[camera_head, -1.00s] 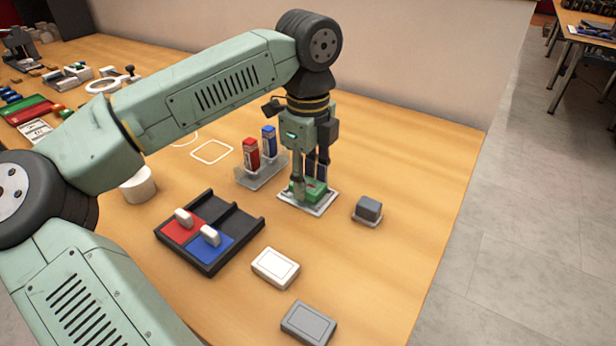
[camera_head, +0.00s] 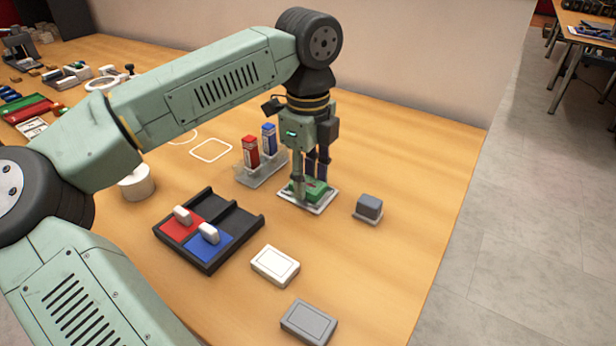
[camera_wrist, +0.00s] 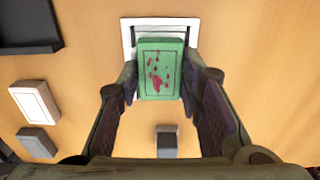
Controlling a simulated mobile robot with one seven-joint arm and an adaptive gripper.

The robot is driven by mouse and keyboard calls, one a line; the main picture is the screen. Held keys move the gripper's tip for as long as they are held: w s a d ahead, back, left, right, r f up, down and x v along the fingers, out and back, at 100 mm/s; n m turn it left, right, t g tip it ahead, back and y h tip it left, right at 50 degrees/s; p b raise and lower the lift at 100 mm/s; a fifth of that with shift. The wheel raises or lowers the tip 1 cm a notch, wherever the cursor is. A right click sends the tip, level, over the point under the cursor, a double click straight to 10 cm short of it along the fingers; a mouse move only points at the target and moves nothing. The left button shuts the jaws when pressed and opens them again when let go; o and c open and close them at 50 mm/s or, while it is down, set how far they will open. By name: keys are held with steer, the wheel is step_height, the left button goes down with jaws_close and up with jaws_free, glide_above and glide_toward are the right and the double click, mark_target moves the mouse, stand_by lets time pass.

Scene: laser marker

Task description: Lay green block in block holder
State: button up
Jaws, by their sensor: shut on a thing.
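The green block (camera_wrist: 154,52) has red marks on its top face. It sits on or just above a white framed plate (camera_wrist: 128,40), which also shows in the head view (camera_head: 318,207). My gripper (camera_wrist: 160,85) points down with one finger on each side of the block, shut on it. In the head view my gripper (camera_head: 309,188) partly hides the block. A black divided tray (camera_head: 207,268), which looks like the block holder, stands to the left. Red (camera_head: 176,230) and blue (camera_head: 214,251) blocks lie in it, each with a white piece on top. Its far compartments look empty.
A clear stand with red (camera_head: 250,152) and blue (camera_head: 269,140) markers is close behind my gripper. A grey eraser-like piece (camera_head: 369,207) lies to the right. White (camera_head: 275,265) and grey (camera_head: 309,322) blocks lie in front.

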steer(key=shift+f, duration=0.1)
steer(key=o, duration=1.3)
steer(key=shift+c, duration=0.2)
step_height(320, 180, up, 12)
